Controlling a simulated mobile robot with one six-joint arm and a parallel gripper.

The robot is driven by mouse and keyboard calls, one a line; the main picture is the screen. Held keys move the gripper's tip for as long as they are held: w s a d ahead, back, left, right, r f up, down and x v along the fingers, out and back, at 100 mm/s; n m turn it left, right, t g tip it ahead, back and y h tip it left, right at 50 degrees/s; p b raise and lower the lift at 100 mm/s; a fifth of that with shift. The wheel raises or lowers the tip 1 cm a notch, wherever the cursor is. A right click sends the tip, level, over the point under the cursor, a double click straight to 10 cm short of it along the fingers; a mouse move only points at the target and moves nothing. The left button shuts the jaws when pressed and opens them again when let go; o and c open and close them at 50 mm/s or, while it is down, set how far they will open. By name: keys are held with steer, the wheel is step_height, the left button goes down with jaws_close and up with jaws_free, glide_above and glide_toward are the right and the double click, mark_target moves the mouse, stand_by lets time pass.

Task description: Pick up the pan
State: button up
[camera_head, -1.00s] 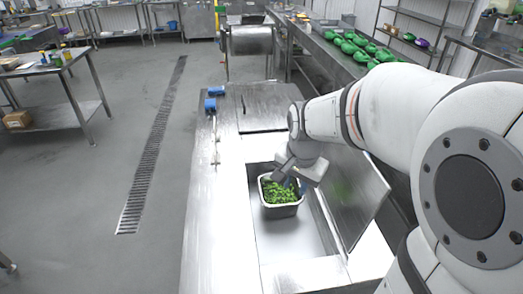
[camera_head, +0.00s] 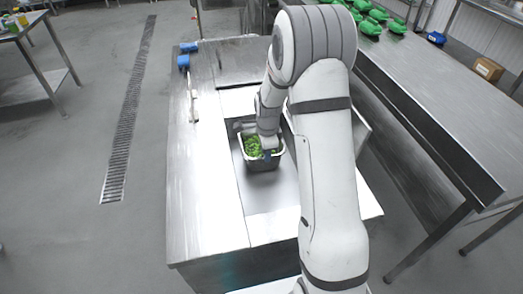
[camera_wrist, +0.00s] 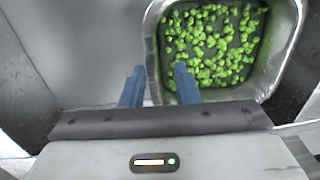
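The pan (camera_head: 262,165) is a small metal tub holding green chopped vegetables. It stands in a recessed bay of the steel counter. In the wrist view the pan (camera_wrist: 291,45) fills the upper right, with its near left wall by my fingers. My gripper (camera_wrist: 160,78) has two blue fingers that are apart. The left finger is outside the pan's left wall and the right one shows over the vegetables, so the wall lies between them. I cannot tell whether they touch it. In the head view my gripper (camera_head: 267,154) points down at the pan, partly hiding it.
The steel counter (camera_head: 205,190) surrounds the recess. Blue items (camera_head: 184,62) lie at its far left corner. A raised panel stands right of the recess. A long steel table (camera_head: 440,110) with green bags (camera_head: 368,27) runs along the right. The floor on the left has a drain grate (camera_head: 125,125).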

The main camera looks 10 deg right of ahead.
mark_target(265, 171)
steer(key=f, duration=0.7)
steer(key=shift+w+f+p, duration=0.15)
steer(key=shift+w+p, duration=0.15)
steer(key=shift+p, duration=0.05)
jaws_close()
stand_by(1.0)
